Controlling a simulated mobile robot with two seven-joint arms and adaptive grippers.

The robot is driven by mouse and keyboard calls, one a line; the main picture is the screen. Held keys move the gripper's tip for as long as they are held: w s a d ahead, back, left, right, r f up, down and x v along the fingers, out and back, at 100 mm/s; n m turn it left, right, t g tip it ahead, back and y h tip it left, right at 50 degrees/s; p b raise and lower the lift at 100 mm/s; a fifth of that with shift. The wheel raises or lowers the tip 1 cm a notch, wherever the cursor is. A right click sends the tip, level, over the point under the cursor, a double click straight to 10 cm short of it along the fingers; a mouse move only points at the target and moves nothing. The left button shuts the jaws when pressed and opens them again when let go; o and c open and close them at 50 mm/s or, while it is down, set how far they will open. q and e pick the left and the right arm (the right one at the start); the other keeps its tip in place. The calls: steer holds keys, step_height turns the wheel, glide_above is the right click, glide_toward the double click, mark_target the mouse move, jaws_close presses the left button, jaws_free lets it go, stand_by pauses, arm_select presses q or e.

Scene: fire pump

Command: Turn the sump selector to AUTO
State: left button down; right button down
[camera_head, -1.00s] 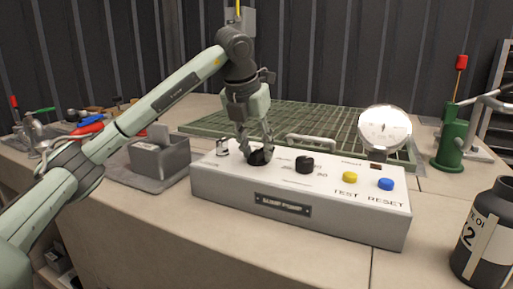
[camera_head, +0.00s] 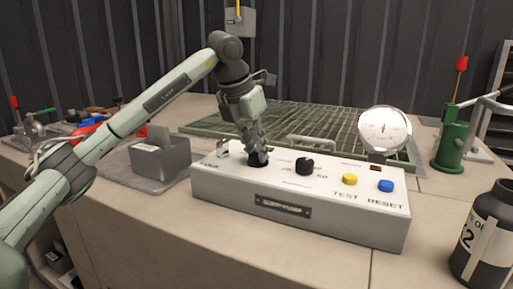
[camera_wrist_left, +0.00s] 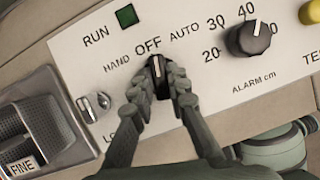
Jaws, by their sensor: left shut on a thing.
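The sump selector (camera_wrist_left: 158,68) is a black knob with a white pointer line on the white SUMP POMP-style control box (camera_head: 300,215). In the left wrist view its pointer faces roughly towards OFF, with HAND to the left and AUTO to the right. My left gripper (camera_wrist_left: 160,84) has one finger on each side of the knob and is shut on it. In the head view my left gripper (camera_head: 257,148) comes down on the selector from above, tilted, hiding most of the knob. My right gripper is not in view.
The alarm knob (camera_head: 305,166) sits right of the selector, then yellow TEST (camera_head: 349,179) and blue RESET (camera_head: 386,184) buttons. A small metal lock (camera_wrist_left: 97,103) is on the left.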

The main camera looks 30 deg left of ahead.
arm_select(q)
steer(key=m+h+p, duration=0.1)
steer(key=m, duration=0.2)
steer(key=m+g+h+p, duration=0.1)
steer(key=m+p, duration=0.1)
steer(key=m, duration=0.1)
steer(key=shift+a+r, duration=0.15)
steer(key=m+h+p, duration=0.1)
steer(key=m, duration=0.2)
steer(key=shift+w+g, duration=0.15)
steer(key=shift+g, duration=0.15)
steer(key=shift+m+p, duration=0.35)
steer(key=shift+m, duration=0.05)
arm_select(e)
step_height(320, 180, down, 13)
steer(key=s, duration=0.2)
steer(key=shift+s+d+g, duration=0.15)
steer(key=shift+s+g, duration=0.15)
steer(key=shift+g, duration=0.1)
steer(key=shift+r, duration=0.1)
arm_select(q)
steer(key=c, duration=1.5)
jaws_free()
steer(key=v, duration=1.2)
steer(key=shift+w+a, duration=0.15)
steer(key=shift+w, duration=0.05)
